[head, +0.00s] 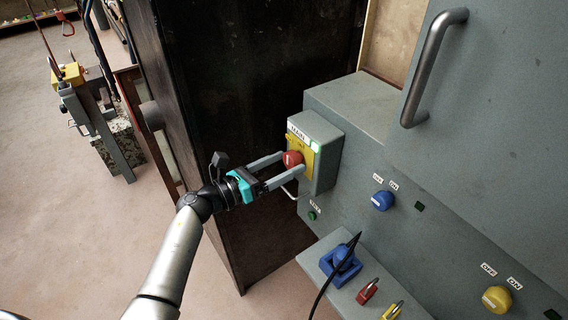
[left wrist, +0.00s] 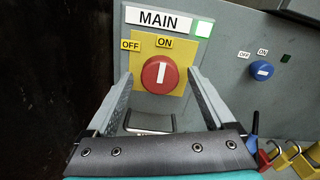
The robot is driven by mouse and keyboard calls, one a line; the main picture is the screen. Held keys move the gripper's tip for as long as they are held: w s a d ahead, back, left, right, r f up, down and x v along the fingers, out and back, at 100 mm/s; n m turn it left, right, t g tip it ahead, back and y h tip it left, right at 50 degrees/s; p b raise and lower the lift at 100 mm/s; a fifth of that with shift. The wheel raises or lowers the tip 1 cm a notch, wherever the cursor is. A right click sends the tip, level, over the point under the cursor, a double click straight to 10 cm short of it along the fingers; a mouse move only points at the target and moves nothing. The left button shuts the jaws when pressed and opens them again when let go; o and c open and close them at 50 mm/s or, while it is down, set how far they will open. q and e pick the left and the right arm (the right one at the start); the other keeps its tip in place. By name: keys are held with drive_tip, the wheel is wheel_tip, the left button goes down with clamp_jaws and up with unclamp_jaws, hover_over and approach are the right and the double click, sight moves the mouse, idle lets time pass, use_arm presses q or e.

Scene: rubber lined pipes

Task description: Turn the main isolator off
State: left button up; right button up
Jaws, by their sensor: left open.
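The main isolator is a red round knob (left wrist: 160,74) on a yellow plate (left wrist: 145,48), under a label reading MAIN. Its white mark stands upright, pointing towards ON. OFF is printed to the left. A light beside the label (left wrist: 204,28) is bright green. In the head view the red knob (head: 292,158) sits on a grey box on the cabinet's left end. My left gripper (head: 289,163) is open, with its fingers on either side of the knob. In the left wrist view, whether the fingers touch the knob is unclear. My right gripper is not in view.
A blue knob (head: 382,200) and a yellow knob (head: 496,299) are on the cabinet front. A shelf below holds a blue device (head: 341,262), a red padlock (head: 367,291) and a yellow padlock (head: 392,311). A dark panel (head: 250,80) stands behind my left gripper.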

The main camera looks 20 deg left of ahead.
use_arm(q)
drive_tip(key=shift+w, duration=0.1)
drive_tip(key=c, duration=1.4)
